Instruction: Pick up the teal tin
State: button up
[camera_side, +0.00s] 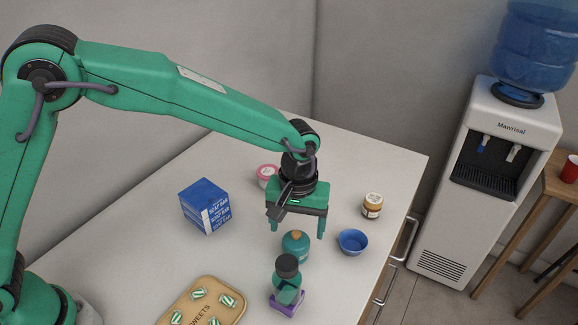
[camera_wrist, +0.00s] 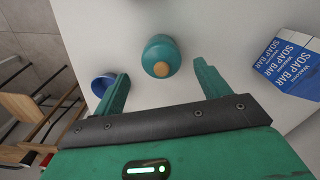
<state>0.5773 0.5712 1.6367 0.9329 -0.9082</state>
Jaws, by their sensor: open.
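The teal tin (camera_side: 296,245) is a rounded teal container with an orange-tan knob on top. It stands upright on the white counter, close to the front of my gripper in the side view. It also shows in the wrist view (camera_wrist: 161,55), ahead of the fingertips and roughly between their lines. My gripper (camera_side: 298,231) is open and empty, pointing down above the counter just behind the tin. Its two green fingers also show in the wrist view (camera_wrist: 160,75), spread apart, with the tin apparently not between them.
A blue bowl (camera_side: 353,242) stands right of the tin. A blue soap box (camera_side: 206,206) is to the left, a sweets tray (camera_side: 203,309) in front left, a brown jar (camera_side: 372,205) and pink tub (camera_side: 267,174) behind.

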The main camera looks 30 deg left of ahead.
aim_at(296, 248)
jog(key=shift+w+a+f, duration=0.1)
jog(key=shift+f, duration=3.4)
grip_shut()
